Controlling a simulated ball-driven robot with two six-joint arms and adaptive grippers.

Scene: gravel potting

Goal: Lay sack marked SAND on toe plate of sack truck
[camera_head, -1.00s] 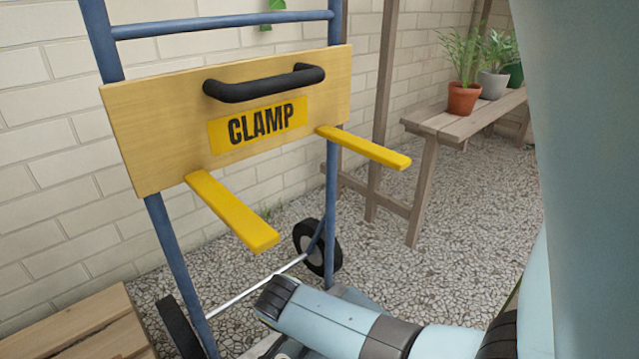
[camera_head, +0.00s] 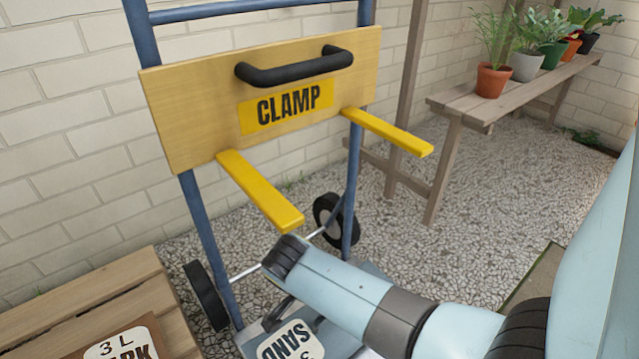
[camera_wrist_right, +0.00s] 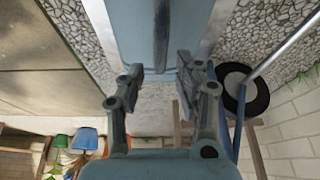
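The sack truck has blue uprights (camera_head: 201,240), a wooden CLAMP board (camera_head: 205,110) and two yellow arms. A blue-grey sack marked SAND (camera_head: 290,340) lies low at its foot, partly hidden by my right arm. In the right wrist view the blue sack (camera_wrist_right: 130,28) has a dark strap or handle along its middle, with pale metal of the toe plate (camera_wrist_right: 213,28) beside it. The sack appears to lie flat on the plate. My right gripper (camera_wrist_right: 160,75) is open, its fingers apart by the handle's end, holding nothing visible. My left gripper is out of view.
A slatted wooden platform (camera_head: 90,290) at lower left carries a brown sack with a partly visible label (camera_head: 120,345). Truck wheels (camera_head: 205,295) stand on gravel. A bench (camera_head: 470,105) with several potted plants stands at right against the brick wall. Gravel between is clear.

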